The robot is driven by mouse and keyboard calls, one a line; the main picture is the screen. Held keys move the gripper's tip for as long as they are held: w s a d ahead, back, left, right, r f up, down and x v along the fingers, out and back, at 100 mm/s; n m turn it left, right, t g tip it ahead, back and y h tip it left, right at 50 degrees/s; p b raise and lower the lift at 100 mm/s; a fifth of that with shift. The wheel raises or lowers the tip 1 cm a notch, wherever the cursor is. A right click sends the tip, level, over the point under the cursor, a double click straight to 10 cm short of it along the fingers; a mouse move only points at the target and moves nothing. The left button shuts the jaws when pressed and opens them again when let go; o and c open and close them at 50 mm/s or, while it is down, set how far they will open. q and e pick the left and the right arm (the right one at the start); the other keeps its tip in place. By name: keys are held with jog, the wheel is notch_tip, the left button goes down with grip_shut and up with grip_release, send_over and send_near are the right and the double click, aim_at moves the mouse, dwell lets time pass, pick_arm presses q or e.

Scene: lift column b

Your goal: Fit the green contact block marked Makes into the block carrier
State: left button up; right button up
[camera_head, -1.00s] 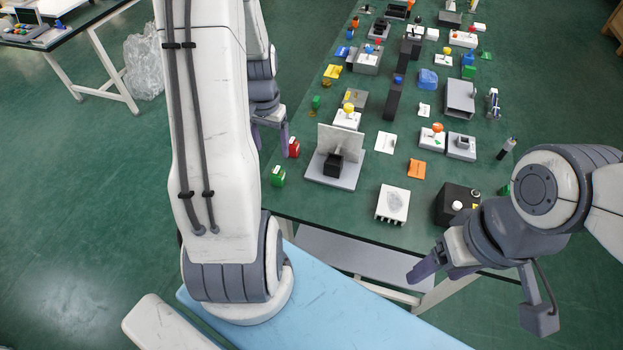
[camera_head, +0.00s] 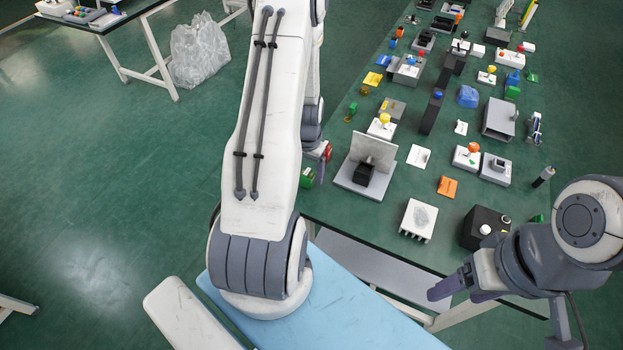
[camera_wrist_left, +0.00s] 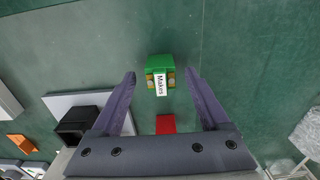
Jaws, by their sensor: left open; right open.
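The green contact block with the white label "Makes" (camera_wrist_left: 159,84) stands on the table in the left wrist view. It shows in the head view (camera_head: 307,178) at the table's left edge, partly behind my left arm. My left gripper (camera_wrist_left: 160,76) is open, its fingertips on either side of the block in the picture; I cannot tell its height above it. In the head view it is mostly hidden by my arm. A black block-shaped holder (camera_head: 364,173) on a grey base with an upright plate, probably the block carrier, stands to the right. My right gripper (camera_head: 455,289) is open and empty at the table's front edge.
A red block (camera_wrist_left: 166,124) lies close to the green one, towards my left palm. A white ribbed part (camera_head: 418,219), a black box (camera_head: 484,228) and an orange piece (camera_head: 447,187) lie further right. Many parts crowd the table behind. The near left table edge is close.

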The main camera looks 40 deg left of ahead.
pick_arm(q)
jog(key=shift+f, duration=0.15)
grip_shut()
jog(key=shift+r, duration=0.2)
